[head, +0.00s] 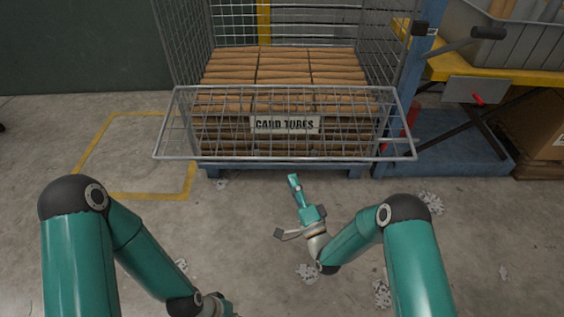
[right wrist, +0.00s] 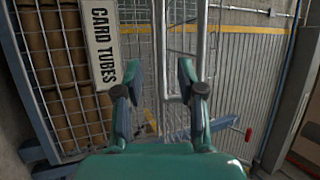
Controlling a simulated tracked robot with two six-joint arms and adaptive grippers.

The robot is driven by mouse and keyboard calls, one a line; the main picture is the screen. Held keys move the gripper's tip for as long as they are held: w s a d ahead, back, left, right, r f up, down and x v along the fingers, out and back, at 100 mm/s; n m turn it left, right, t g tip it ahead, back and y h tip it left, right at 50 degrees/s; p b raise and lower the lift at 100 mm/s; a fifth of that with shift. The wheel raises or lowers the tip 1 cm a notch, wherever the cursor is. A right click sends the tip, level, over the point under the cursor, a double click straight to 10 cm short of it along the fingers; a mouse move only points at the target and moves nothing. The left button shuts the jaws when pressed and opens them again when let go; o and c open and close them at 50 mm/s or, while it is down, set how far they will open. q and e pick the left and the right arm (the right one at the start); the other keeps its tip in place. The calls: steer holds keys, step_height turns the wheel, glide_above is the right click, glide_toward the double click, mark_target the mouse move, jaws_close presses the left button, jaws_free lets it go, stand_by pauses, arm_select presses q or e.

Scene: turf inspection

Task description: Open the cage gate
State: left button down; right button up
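The wire mesh gate (head: 224,157) spans the front of the cage, with a white "CARD TUBES" sign (head: 284,124) at its middle. Its lower edge looks wider than its upper edge, so it seems to lean out towards me; I cannot tell whether it is latched. My right gripper (head: 293,180) is below the gate's lower edge, apart from it in the picture. In the right wrist view its fingers (right wrist: 158,75) are spread, with grey bars beyond the gap and the sign (right wrist: 103,45) to the left. My left gripper (head: 222,305) is only partly visible at the bottom edge.
Stacked brown card tubes (head: 285,66) fill the cage. A blue and yellow lift table (head: 500,75) stands close on the right. Grey scraps (head: 307,273) lie on the concrete floor. The yellow-marked floor (head: 140,150) on the left is clear.

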steer(key=shift+b+x, duration=1.15)
steer(key=shift+x, duration=3.1)
jaws_close()
steer(key=shift+f, duration=0.1)
